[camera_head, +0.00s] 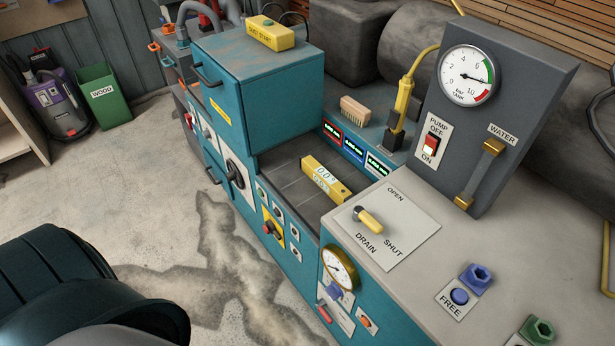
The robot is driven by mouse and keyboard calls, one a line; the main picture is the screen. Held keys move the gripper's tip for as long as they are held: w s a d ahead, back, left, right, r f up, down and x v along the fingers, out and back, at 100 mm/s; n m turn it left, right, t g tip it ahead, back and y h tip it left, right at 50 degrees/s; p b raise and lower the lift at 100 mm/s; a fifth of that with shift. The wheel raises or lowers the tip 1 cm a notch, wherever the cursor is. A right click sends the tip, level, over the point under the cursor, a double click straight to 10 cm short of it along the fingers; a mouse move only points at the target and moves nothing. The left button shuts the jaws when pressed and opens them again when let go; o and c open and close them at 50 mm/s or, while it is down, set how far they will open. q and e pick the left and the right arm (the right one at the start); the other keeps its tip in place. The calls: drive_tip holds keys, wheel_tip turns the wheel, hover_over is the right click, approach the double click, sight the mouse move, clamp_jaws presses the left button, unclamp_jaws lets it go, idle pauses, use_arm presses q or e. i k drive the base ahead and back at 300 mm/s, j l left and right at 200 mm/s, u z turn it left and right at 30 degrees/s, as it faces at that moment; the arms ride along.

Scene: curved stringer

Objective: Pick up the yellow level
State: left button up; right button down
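The yellow level (341,191) is a short yellow block with two pale displays reading about 0.0. It lies in a recessed dark bay (283,178) of the teal machine, between the teal cabinet and the light grey panel. Its lower right end is close to the panel's edge; I cannot tell whether they touch. Neither of my grippers is in view.
The teal cabinet (265,90) rises left of the bay, carrying a yellow dust start box (270,33). A brush (355,109) and a yellow-handled tool (404,97) stand behind. The grey panel (400,254) has a drain lever (369,220); a gauge tower (490,110) stands right.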

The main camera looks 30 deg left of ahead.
sight(334, 190)
drive_tip(key=i+j+u, duration=0.2)
drive_tip(key=u, duration=0.15)
drive_tip(key=i+j+u, duration=0.1)
drive_tip(key=u, duration=0.3)
drive_tip(key=i, duration=0.1)
